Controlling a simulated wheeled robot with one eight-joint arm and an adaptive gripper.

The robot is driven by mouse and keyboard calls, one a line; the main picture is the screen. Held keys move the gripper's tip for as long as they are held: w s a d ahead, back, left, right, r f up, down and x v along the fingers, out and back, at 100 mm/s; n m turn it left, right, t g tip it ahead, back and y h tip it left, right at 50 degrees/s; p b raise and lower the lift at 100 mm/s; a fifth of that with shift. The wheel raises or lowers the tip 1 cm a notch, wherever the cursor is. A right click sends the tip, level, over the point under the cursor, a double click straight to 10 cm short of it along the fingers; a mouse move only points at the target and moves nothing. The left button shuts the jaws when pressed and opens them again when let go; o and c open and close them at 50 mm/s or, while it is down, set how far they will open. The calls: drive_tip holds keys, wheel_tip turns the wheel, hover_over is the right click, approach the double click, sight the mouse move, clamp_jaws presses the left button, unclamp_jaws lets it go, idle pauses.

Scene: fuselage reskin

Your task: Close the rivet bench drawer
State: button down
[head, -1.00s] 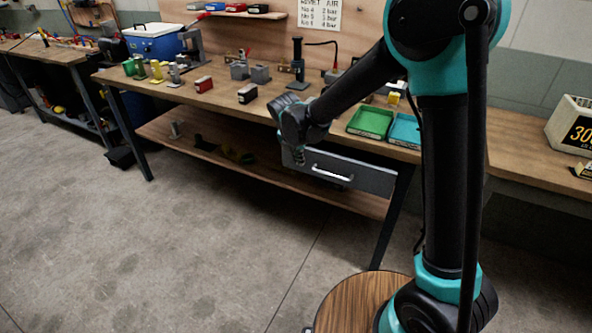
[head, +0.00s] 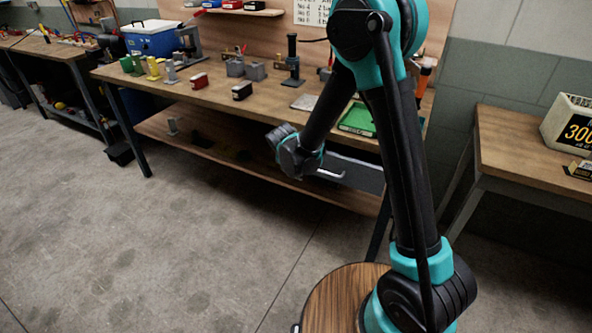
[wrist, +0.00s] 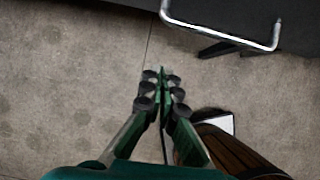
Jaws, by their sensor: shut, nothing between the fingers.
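The rivet bench (head: 205,97) has a grey drawer (head: 362,174) under the right part of its top, with a pale bar handle (head: 330,175). My forearm and wrist hide the drawer's left part, and how far it stands out cannot be told. In the wrist view the handle (wrist: 222,36) crosses the upper right against the dark drawer front (wrist: 292,12). My gripper (wrist: 161,78) is shut and empty, its green fingers together over the floor. It is apart from the handle in that picture. In the head view my wrist is just left of the handle and the fingers are mostly hidden.
A lower shelf (head: 205,143) runs beneath. Another table (head: 525,150) with a lettered box (head: 570,125) stands right. The floor (head: 190,240) in front is clear.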

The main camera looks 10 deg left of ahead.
drive_tip(key=shift+w+d+r, duration=0.1)
drive_tip(key=shift+w+d, duration=0.15)
drive_tip(key=shift+w, duration=0.4)
drive_tip(key=shift+w+d+f, duration=0.1)
drive_tip(key=shift+w+d, duration=0.1)
drive_tip(key=shift+w, duration=0.45)
drive_tip(key=shift+w+d+r, duration=0.1)
drive_tip(key=shift+w+d, duration=0.15)
drive_tip(key=shift+w, duration=0.4)
drive_tip(key=w+d, duration=0.1)
drive_tip(key=w, duration=0.2)
drive_tip(key=w+d, duration=0.1)
drive_tip(key=w, duration=0.1)
drive_tip(key=w+d, duration=0.1)
drive_tip(key=w, duration=0.2)
drive_tip(key=shift+w, duration=0.35)
drive_tip(key=shift+d, duration=0.1)
